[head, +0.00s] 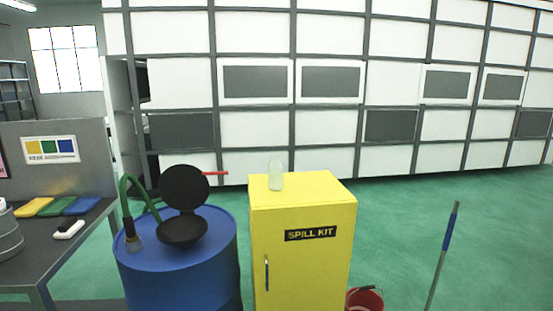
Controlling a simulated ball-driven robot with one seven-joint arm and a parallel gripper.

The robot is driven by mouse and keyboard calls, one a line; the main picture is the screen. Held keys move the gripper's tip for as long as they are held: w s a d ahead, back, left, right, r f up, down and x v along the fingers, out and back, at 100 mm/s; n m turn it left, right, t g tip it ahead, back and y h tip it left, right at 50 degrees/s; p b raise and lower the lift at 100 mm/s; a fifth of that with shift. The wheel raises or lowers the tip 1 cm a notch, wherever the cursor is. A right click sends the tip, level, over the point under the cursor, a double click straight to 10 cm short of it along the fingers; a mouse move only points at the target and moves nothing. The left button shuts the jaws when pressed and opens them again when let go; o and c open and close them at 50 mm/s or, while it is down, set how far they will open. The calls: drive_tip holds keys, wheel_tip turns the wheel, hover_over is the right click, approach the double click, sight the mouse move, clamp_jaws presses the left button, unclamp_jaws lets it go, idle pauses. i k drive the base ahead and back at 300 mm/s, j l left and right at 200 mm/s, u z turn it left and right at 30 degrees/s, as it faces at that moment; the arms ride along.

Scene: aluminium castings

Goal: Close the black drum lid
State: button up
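The black drum lid (185,187) stands raised, roughly upright, above a round black funnel (183,232). The funnel sits on top of a blue drum (180,285) in the lower left of the head view. The lid joins the funnel at the funnel's back edge, and the funnel's open bowl shows in front. A green hose (126,196) with a nozzle end (133,243) stands at the left of the funnel on the drum top. My gripper is not in this view.
A yellow spill kit cabinet (301,270) stands right of the drum, with a clear bottle (276,174) on top. A grey bench (60,262) is at left. A red bucket (366,301) and a blue-gripped pole (441,255) are at right. Green floor beyond is clear.

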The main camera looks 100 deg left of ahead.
sight(195, 187)
drive_tip(key=u, duration=2.15)
drive_tip(key=l+u, duration=0.25)
drive_tip(key=u, duration=0.15)
drive_tip(key=k+l+u, duration=0.1)
drive_tip(key=u, duration=0.3)
drive_tip(key=k+l+u, duration=0.1)
drive_tip(key=l+u, duration=0.25)
